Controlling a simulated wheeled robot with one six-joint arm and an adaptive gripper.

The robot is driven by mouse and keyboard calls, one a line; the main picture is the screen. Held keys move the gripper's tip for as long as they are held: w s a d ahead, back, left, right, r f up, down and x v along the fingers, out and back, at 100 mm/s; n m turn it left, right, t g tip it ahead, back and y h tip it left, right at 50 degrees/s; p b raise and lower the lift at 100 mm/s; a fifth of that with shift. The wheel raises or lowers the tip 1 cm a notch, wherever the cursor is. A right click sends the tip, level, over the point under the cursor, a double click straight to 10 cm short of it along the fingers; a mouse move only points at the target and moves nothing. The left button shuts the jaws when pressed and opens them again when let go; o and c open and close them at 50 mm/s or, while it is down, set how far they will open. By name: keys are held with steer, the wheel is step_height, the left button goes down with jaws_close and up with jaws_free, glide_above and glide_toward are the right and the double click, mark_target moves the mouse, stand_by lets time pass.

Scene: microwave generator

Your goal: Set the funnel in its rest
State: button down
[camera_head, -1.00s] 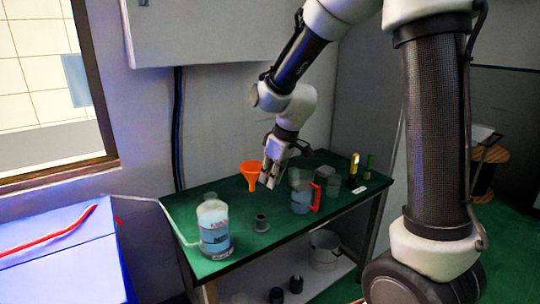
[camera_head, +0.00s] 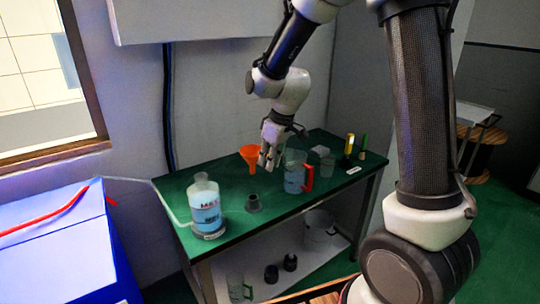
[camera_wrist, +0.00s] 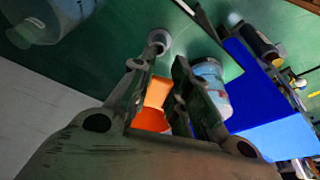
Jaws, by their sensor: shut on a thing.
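The orange funnel (camera_head: 249,155) is upright, wide mouth up, above the green table in the head view. My gripper (camera_head: 264,165) is at its right side, shut on it. In the wrist view the funnel (camera_wrist: 153,112) shows between the two fingers of my gripper (camera_wrist: 160,70), partly hidden by them. A small dark grey collar-like stand (camera_head: 253,204), which looks like the rest, stands empty on the table, nearer the front than the funnel. It also shows beyond the fingertips in the wrist view (camera_wrist: 160,40).
A clear bottle with a blue label (camera_head: 206,208) stands left of the stand. A jug with a red handle (camera_head: 296,172) stands to its right. Bare green tabletop (camera_head: 232,190) lies around the stand.

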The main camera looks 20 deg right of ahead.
steer(key=shift+f, duration=2.1)
steer(key=shift+s+d+f+x, duration=0.1)
steer(key=shift+s+d+x, duration=0.2)
steer(key=shift+x, duration=1.25)
steer(key=shift+s+d+f+x, duration=0.1)
steer(key=shift+s+d+x, duration=0.15)
steer(key=shift+x, duration=1.35)
steer(key=shift+s+d+f+x, duration=0.1)
steer(key=shift+s+d+x, duration=0.15)
steer(key=shift+x, duration=1.3)
steer(key=c, duration=1.3)
jaws_free()
steer(key=shift+a, duration=0.1)
steer(key=v, duration=1.2)
steer(key=shift+s, duration=0.1)
